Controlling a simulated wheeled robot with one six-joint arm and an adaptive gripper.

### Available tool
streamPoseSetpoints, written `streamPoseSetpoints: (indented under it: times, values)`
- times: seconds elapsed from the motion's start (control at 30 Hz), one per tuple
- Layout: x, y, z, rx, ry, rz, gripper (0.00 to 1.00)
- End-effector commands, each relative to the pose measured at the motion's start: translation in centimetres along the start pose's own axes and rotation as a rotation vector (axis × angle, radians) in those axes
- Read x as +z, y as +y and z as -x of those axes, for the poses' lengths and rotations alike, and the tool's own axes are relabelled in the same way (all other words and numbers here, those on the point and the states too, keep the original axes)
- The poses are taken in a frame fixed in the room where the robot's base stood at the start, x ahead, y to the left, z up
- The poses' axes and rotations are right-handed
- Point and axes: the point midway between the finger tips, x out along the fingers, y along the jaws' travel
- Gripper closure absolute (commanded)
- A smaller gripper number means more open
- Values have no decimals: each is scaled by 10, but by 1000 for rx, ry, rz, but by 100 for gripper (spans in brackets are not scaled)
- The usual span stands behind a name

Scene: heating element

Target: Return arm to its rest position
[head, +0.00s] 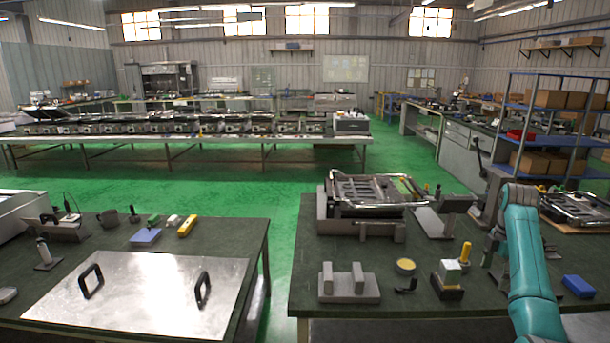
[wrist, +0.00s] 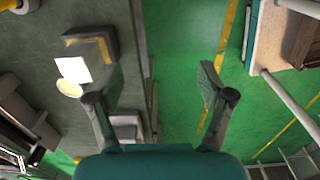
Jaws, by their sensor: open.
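My gripper (wrist: 160,82) is open in the wrist view, its two dark fingers spread wide with nothing between them. Below the fingers are the edge of a dark table and the green floor (wrist: 182,50). The fingers are too small to make out clearly in that view.
A blue shelf rack (head: 508,110) stands behind my arm. Green floor (head: 285,240) lies open between the benches.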

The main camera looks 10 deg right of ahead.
Motion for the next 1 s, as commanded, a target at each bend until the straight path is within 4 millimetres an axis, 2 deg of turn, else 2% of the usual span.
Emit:
streamPoseSetpoints:
  times: [0.37,0.57,0.67,0.77,1.0]
  values:
    - [-20,2,-52,41,-14,-46,20]
    - [-37,1,-95,82,-23,-90,20]
    - [-50,-1,-124,111,-28,-118,20]
    - [-67,-8,-161,148,-31,-159,20]
    - [-114,-35,-245,258,-27,-266,20]
